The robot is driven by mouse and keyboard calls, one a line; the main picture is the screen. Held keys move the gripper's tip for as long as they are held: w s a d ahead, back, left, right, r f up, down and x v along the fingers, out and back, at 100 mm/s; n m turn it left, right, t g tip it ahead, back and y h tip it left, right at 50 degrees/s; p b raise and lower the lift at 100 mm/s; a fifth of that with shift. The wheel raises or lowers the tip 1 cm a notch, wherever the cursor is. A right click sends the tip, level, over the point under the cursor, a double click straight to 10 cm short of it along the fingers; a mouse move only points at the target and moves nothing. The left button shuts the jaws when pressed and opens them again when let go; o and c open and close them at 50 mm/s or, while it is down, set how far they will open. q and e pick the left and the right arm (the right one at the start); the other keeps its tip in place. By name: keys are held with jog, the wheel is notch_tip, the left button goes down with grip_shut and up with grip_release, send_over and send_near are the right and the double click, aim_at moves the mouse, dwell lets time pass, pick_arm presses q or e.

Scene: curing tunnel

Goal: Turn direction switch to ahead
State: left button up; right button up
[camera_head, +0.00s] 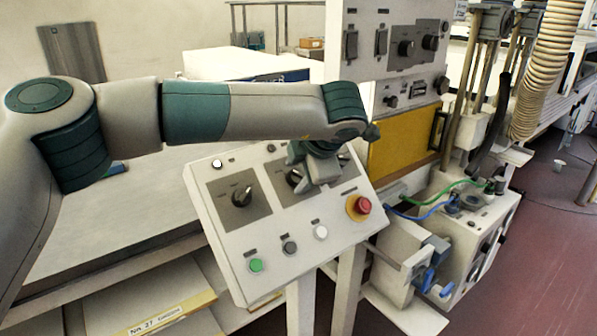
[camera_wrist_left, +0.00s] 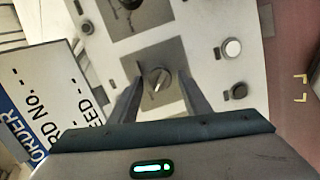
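A tilted white control panel (camera_head: 279,216) carries a row of black rotary knobs on grey plates. In the left wrist view this knob (camera_wrist_left: 158,78) stands between the two spread fingers, with a visible gap on each side. The labels are too small to read, so I cannot tell which knob is the direction switch. My right gripper is not in view.
Below sit a green button (camera_head: 256,265), a black button (camera_head: 289,247), a white button (camera_head: 320,232) and a red emergency button (camera_head: 362,205). A machine with hoses (camera_head: 465,215) stands at right.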

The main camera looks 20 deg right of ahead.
pick_arm(q)
jog(key=c, duration=0.8)
